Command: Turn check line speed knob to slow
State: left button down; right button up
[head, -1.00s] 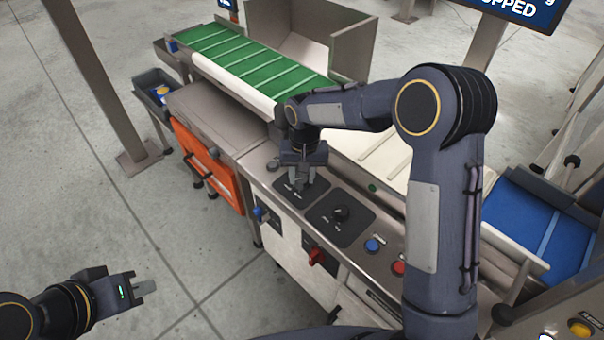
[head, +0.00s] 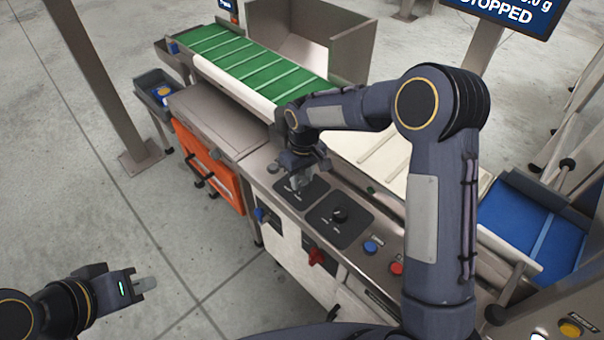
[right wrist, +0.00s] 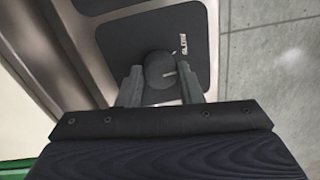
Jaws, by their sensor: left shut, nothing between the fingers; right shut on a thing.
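In the right wrist view a round dark knob (right wrist: 160,68) with a pale pointer line sits on a dark plate (right wrist: 193,40); white lettering beside it is partly legible at best. My right gripper (right wrist: 160,82) has one finger on each side of the knob and is shut on it. In the head view my right gripper (head: 300,184) reaches down onto the left dark plate (head: 314,194) of the console and hides the knob. A second black knob (head: 339,215) stands on the plate to its right. My left gripper (head: 147,284) is shut and empty, over the floor at lower left.
A blue button (head: 371,247) and a red button (head: 397,268) are on the console right of the plates. A red switch handle (head: 316,257) is on the front. A green belt (head: 250,58) lies behind, and a screen (head: 510,12) reads STOPPED.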

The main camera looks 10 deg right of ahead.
aim_at(302, 179)
jog(key=n+p, duration=0.1)
jog(key=n, duration=0.4)
dwell(0.6)
jog(key=o, duration=1)
jog(key=shift+r, duration=0.15)
notch_tip(302, 179, up, 8)
jog(key=shift+w+f+p, duration=0.15)
jog(key=shift+f+p, duration=0.1)
jog(key=shift+p, duration=0.15)
jog(key=shift+d, duration=0.1)
